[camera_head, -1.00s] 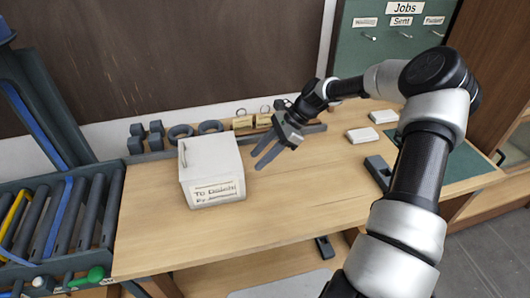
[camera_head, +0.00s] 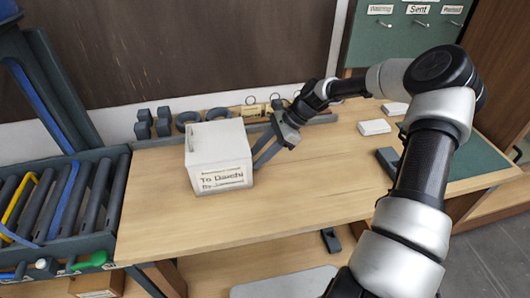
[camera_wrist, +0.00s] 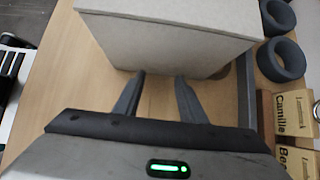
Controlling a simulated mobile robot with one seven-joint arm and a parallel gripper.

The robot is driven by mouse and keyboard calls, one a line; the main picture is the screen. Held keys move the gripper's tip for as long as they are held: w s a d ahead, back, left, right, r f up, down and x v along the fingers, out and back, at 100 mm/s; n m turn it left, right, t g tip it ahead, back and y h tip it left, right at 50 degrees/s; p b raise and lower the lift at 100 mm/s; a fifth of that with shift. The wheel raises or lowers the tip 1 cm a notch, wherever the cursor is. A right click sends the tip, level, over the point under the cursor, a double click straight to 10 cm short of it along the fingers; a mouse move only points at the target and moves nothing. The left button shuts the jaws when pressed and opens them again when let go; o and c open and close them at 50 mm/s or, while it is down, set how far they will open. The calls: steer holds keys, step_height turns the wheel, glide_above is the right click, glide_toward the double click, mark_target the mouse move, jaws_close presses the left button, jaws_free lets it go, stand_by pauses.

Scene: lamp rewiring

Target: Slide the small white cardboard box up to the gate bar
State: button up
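The small white cardboard box (camera_head: 218,150) stands upright on the wooden bench, with a "To Daichi" label on its front. My gripper (camera_head: 258,159) is at the box's right side, its two fingers pointing at it. In the wrist view the fingers (camera_wrist: 160,77) are apart with nothing between them, and the box (camera_wrist: 170,35) fills the space just beyond their tips. I cannot tell whether the tips touch it. At the left, a roller conveyor carries a yellow bar (camera_head: 15,208) and a blue bar (camera_head: 60,205). I cannot tell which is the gate bar.
Dark blocks (camera_head: 153,122) and rings (camera_head: 187,119) stand behind the box. Small tan labelled boxes (camera_wrist: 296,115) show in the wrist view. White boxes (camera_head: 374,127) lie to the right. The bench (camera_head: 155,205) is clear between the box and the roller conveyor (camera_head: 93,205).

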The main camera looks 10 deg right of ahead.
steer(key=shift+a, duration=2.25)
steer(key=shift+a+p, duration=0.55)
steer(key=shift+a, duration=2.7)
steer(key=shift+a, duration=3.25)
steer(key=shift+a, duration=3.25)
